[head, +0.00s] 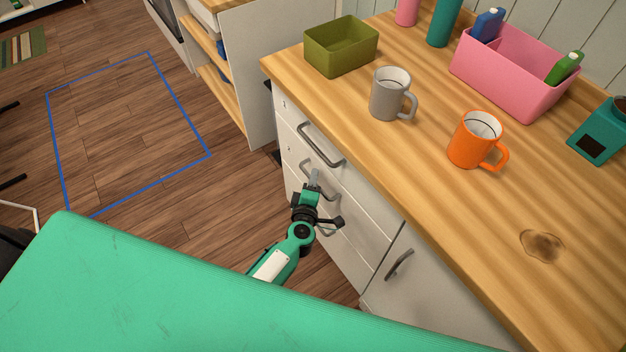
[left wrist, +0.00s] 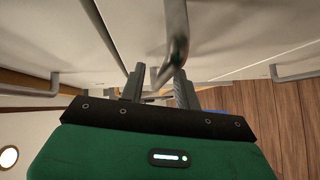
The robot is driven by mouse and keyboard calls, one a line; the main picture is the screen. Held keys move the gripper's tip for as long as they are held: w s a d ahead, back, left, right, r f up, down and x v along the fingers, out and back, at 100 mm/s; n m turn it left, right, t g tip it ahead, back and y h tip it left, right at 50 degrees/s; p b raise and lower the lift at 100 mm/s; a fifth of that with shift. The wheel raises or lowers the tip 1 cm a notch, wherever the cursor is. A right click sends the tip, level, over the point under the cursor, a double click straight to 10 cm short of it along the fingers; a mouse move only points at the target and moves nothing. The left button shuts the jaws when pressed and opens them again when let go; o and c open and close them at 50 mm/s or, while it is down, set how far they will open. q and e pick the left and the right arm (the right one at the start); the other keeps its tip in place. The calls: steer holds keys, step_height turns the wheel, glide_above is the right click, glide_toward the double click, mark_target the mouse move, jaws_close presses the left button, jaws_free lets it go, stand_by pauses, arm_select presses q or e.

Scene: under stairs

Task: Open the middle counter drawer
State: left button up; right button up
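The middle counter drawer (head: 352,220) is a white front in the side of the wooden counter and looks closed. Its grey bar handle (head: 329,192) is partly hidden by my left gripper (head: 315,180). In the left wrist view a metal bar handle (left wrist: 177,40) runs down from the top edge and bends in between the fingers of my left gripper (left wrist: 160,88). The two fingers stand apart on either side of it, with visible gaps, so the gripper looks open around the handle. I cannot tell whether either finger touches it. My right gripper is out of view.
The top drawer handle (head: 322,146) is just above my gripper. A cupboard door handle (head: 398,264) is to the right. On the counter (head: 440,200) stand a grey mug (head: 388,95), an orange mug (head: 472,142), a green box (head: 340,50) and a pink caddy (head: 510,80).

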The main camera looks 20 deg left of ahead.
arm_select(q)
steer(key=shift+w, duration=0.35)
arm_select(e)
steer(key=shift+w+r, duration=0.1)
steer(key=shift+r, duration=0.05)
arm_select(q)
steer(key=shift+c, duration=0.4)
jaws_close()
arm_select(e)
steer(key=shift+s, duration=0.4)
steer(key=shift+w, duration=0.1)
arm_select(q)
steer(key=shift+f, duration=0.1)
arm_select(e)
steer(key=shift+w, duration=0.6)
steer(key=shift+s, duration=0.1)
arm_select(q)
steer(key=shift+s, duration=0.1)
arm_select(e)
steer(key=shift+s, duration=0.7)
